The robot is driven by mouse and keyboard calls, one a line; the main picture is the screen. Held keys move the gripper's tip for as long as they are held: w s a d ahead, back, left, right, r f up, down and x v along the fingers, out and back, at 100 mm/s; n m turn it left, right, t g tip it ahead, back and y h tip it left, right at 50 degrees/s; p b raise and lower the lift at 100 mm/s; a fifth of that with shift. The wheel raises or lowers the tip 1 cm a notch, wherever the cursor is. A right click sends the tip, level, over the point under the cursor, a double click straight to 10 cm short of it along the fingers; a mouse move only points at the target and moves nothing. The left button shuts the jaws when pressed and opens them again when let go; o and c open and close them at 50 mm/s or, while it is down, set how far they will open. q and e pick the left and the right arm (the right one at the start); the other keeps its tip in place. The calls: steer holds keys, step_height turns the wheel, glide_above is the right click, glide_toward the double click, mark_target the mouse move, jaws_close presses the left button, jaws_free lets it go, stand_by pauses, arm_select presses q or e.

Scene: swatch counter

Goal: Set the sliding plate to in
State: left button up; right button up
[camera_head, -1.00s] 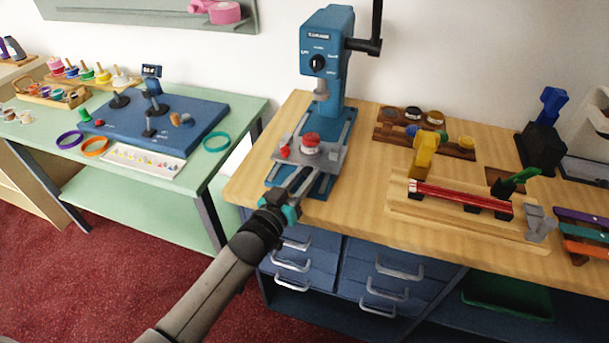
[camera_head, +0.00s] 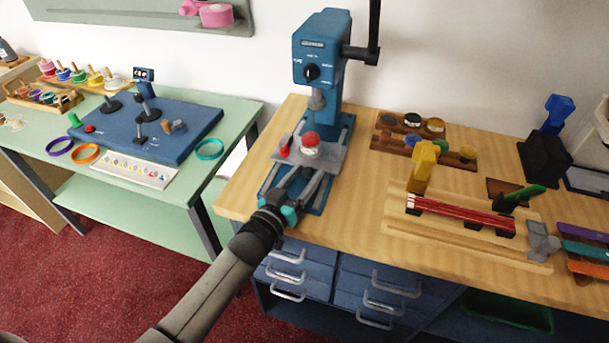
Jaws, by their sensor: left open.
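The sliding plate (camera_head: 327,153) is a grey plate on rails at the foot of a blue press (camera_head: 321,50). It carries a red-topped round piece (camera_head: 310,141) and a small red piece (camera_head: 285,149). It lies in front of the column, slightly forward of the spindle, with rail showing before and behind it. My left gripper (camera_head: 298,184), dark with teal parts, is open at the plate's near edge, over the front of the rails. Whether its fingertips touch the plate is hard to tell. My right gripper is not in view.
The press's black crank (camera_head: 373,35) sticks out on the right. A wooden holder with red rods (camera_head: 460,213) and a yellow clamp (camera_head: 424,165) stand to the right. A green table (camera_head: 225,110) with a blue panel is at left.

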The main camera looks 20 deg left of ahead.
arm_select(q)
steer(key=shift+s+a, duration=0.1)
steer(key=shift+s, duration=0.3)
steer(key=p+v, duration=0.2)
steer(key=v, duration=1.2)
steer(key=shift+s, duration=0.2)
steer(key=shift+r, duration=0.1)
